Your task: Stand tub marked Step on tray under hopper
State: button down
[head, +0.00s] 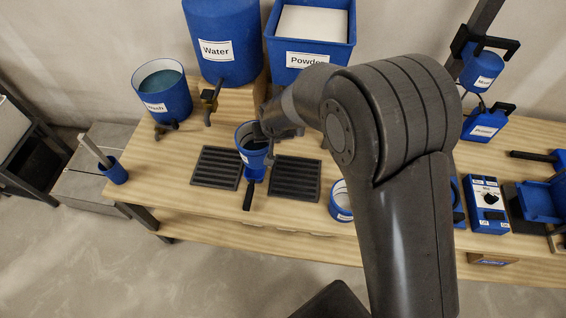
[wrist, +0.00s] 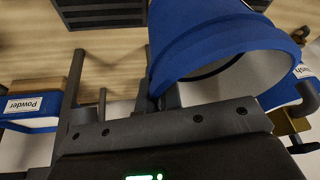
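A blue tub (head: 254,151) stands out over the table between the two dark trays. Its pale label is turned aside and I cannot read it. My gripper (head: 262,132) is at the tub's right rim. In the wrist view the blue tub (wrist: 215,45) fills the upper middle, and my gripper's fingers (wrist: 160,92) are close together at its wall, one on each side. The ribbed trays are the left tray (head: 217,167) and the right tray (head: 295,178). The powder hopper (head: 310,42) is behind, labelled Powder. I read no Step label.
A water tank (head: 218,50) and an open blue tub (head: 162,92) with taps stand at the back left. A round tub (head: 341,201) is partly hidden by my arm. A blue control box (head: 487,205) stands at the right. A small blue pot (head: 114,171) holds a stick at the left edge.

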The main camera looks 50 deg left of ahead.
jog(key=w+d+f, duration=0.3)
jog(key=w+d, duration=0.6)
jog(key=shift+w+a+f, duration=0.1)
jog(key=shift+f, duration=1.8)
jog(key=shift+w+a+f, duration=0.1)
jog(key=shift+f, duration=1.75)
jog(key=c, duration=1.6)
grip_release()
jog(key=shift+f, duration=0.1)
jog(key=v, duration=1.2)
jog(key=shift+w+d+r, duration=0.1)
jog(key=shift+r, duration=0.1)
